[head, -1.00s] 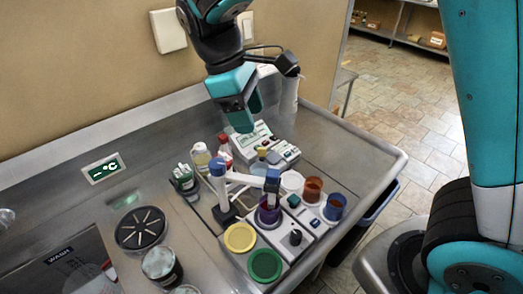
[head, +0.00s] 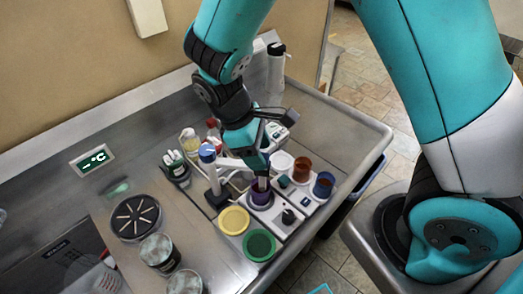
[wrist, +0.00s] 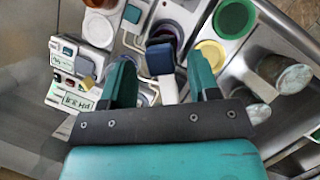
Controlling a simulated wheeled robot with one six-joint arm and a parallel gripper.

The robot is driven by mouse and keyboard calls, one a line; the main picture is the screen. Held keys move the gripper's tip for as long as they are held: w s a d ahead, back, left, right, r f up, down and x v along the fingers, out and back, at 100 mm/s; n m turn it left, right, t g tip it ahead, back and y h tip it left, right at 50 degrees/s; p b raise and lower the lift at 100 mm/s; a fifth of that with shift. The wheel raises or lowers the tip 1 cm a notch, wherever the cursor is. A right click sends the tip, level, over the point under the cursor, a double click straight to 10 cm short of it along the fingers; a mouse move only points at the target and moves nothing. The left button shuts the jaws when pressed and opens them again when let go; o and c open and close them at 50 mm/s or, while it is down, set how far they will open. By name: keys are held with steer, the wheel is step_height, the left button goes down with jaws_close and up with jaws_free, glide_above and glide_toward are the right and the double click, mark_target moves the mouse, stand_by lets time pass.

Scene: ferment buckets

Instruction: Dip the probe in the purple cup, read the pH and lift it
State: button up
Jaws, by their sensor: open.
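The purple cup (head: 260,196) stands on a pale stirrer base in the head view, beside the yellow lid. The probe hangs from a white holder arm (head: 232,163); its pale shaft (head: 263,184) shows at the cup's mouth, and I cannot tell how deep its tip is. The probe's dark blue head (wrist: 160,58) and white body lie between my fingers in the wrist view. My gripper (wrist: 163,80) is open around them, with a gap on each side. In the head view my gripper (head: 262,158) hides the probe's head. The pH meter (wrist: 80,68) is left in the wrist view.
Yellow (head: 234,220) and green (head: 259,245) lids lie left and in front of the cup. Orange-brown (head: 302,169) and blue (head: 323,186) cups stand right. A blue-topped post (head: 208,155), bottles and a black round rack (head: 136,217) are left.

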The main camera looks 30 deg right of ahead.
steer(key=shift+x, duration=0.85)
jaws_close()
step_height(320, 180, up, 6)
steer(key=p, duration=0.5)
steer(key=shift+r, duration=0.15)
steer(key=shift+w, duration=0.1)
jaws_free()
